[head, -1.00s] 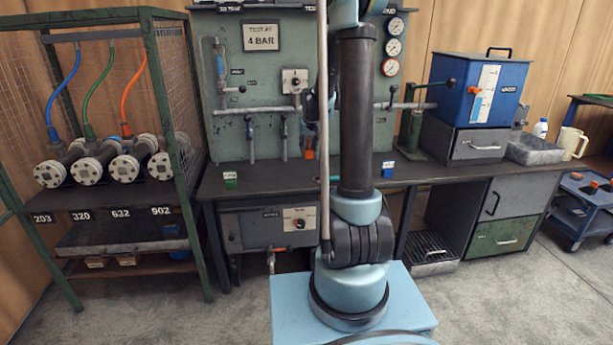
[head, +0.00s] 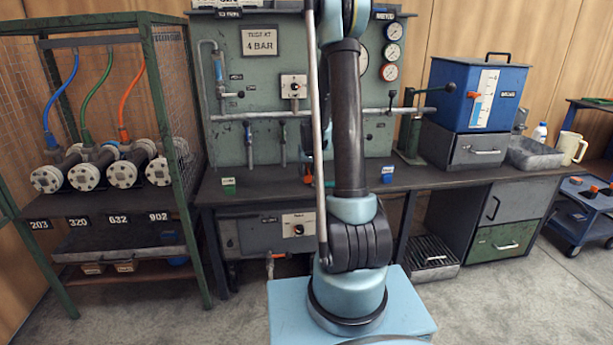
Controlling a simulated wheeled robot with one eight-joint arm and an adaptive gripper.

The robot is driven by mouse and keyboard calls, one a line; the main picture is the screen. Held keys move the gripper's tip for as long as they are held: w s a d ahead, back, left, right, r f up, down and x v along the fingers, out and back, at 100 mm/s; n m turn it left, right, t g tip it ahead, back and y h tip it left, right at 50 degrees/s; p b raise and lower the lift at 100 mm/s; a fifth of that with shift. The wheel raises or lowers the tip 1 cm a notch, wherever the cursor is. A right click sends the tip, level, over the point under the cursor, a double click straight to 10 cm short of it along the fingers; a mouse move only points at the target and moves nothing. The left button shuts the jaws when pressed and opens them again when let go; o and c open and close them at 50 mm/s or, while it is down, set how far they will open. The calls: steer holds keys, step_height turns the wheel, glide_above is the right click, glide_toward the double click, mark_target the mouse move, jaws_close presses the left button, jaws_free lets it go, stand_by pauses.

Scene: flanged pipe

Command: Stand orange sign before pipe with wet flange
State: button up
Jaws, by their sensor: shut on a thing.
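Several grey flanged pipes lie side by side on the rack shelf at the left: one with a blue hose (head: 47,179), one with a green hose (head: 84,177), one with an orange hose (head: 123,174) and one at the right end (head: 159,171). I cannot tell which flange is wet. A small orange piece, which looks like the orange sign (head: 308,178), shows low over the bench, left of my arm. My gripper (head: 307,160) is mostly hidden behind my arm and is shut on it. I cannot tell whether the sign touches the bench.
The rack's green post (head: 175,130) and mesh stand between bench and pipes. A small green block (head: 228,186) and a blue block (head: 387,174) sit on the bench (head: 270,185). A blue tank (head: 478,95) stands at right. The shelf's front edge looks clear.

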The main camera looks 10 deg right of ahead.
steer(key=shift+f, duration=0.25)
steer(key=o, duration=1.1)
